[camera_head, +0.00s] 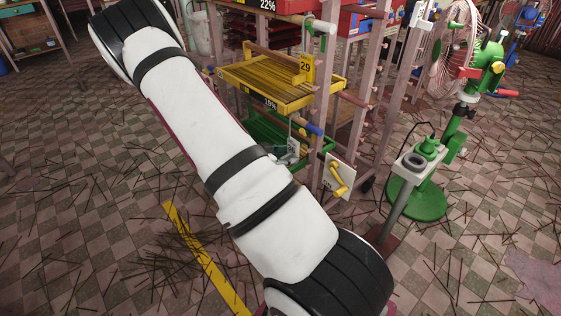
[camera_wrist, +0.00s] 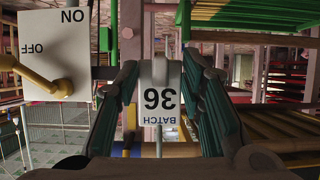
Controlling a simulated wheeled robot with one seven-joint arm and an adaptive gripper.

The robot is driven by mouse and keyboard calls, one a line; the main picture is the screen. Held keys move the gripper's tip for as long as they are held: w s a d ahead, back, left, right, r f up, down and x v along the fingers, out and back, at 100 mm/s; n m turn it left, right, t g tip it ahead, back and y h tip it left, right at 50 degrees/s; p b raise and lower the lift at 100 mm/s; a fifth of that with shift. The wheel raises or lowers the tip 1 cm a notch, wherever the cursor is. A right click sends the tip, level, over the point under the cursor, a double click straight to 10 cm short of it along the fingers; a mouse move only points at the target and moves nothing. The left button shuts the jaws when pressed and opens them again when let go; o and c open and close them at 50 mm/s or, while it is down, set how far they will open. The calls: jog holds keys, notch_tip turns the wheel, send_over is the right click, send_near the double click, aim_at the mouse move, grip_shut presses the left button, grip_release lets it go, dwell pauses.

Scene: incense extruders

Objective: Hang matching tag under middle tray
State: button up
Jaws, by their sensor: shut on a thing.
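In the wrist view, which looks upside down, my gripper (camera_wrist: 160,66) is shut on a white tag (camera_wrist: 157,98) reading BATCH 36. The tag is between the two fingers. In the head view my arm crosses the picture, and I cannot make out the gripper clearly. The yellow middle tray (camera_head: 246,90) sits in the rack with a 19% label on its front.
A white switch plate (camera_head: 340,168) with a yellow lever is on the rack's right side; it also shows in the wrist view (camera_wrist: 40,50), marked ON and OFF. Pink rack posts (camera_head: 322,100) stand beside the trays. A green fan (camera_head: 490,55) stands right. Sticks litter the floor.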

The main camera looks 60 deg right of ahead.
aim_at(291, 152)
jog(key=shift+s+d+b, duration=0.2)
jog(key=shift+d+b, duration=0.1)
jog(key=shift+d, duration=0.5)
jog(key=shift+s+d+b, duration=0.15)
jog(key=shift+d+b, duration=0.15)
jog(key=shift+d, duration=0.45)
jog(key=shift+d+f, duration=0.15)
jog(key=shift+d, duration=0.05)
jog(key=shift+f+b, duration=0.75)
jog(key=shift+f, duration=0.3)
jog(key=o, duration=1.5)
jog(key=shift+a, duration=0.1)
jog(key=shift+w+a+p, duration=0.35)
jog(key=shift+a+p, duration=0.15)
jog(key=shift+a, duration=0.95)
jog(key=shift+w+a+p, duration=0.3)
jog(key=shift+a+p, duration=0.2)
jog(key=shift+a, duration=0.9)
jog(key=shift+w+a+p, duration=0.35)
jog(key=shift+a+p, duration=0.15)
jog(key=shift+a, duration=0.95)
